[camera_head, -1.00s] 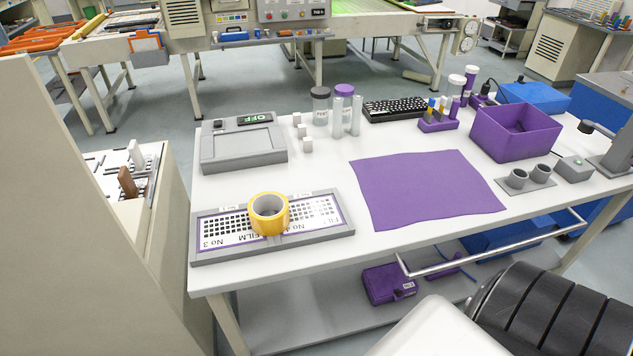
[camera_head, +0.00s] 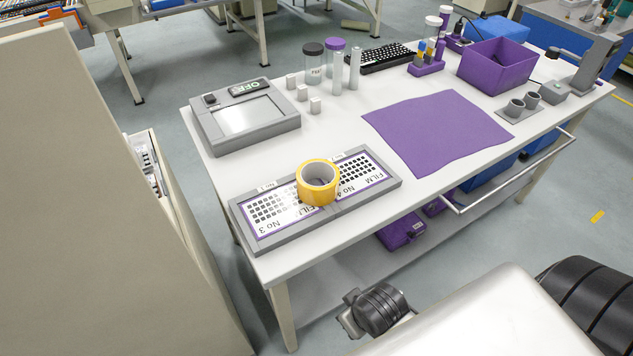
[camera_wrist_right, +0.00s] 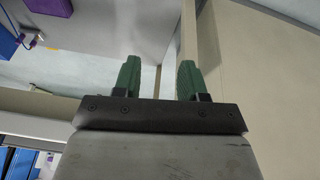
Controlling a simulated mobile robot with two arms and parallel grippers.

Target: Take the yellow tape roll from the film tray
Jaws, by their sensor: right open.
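The yellow tape roll (camera_head: 318,183) lies flat, its hole facing up, on the middle of the film tray (camera_head: 254,246) in the head view. The grey tray holds printed film sheets and sits near the table's front left. The roll covers part of the printed film. My right gripper (camera_wrist_right: 159,76) shows in the right wrist view with two green fingers apart and nothing between them. It is away from the tape roll, which is not in that view. My left gripper is not in view.
A light box (camera_head: 247,115) stands behind the tray, with small white blocks (camera_head: 302,93) and capped jars beside it. A purple mat (camera_head: 440,130) lies to the right and a purple bin (camera_head: 497,66) behind it. A beige panel (camera_head: 90,200) rises at the left.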

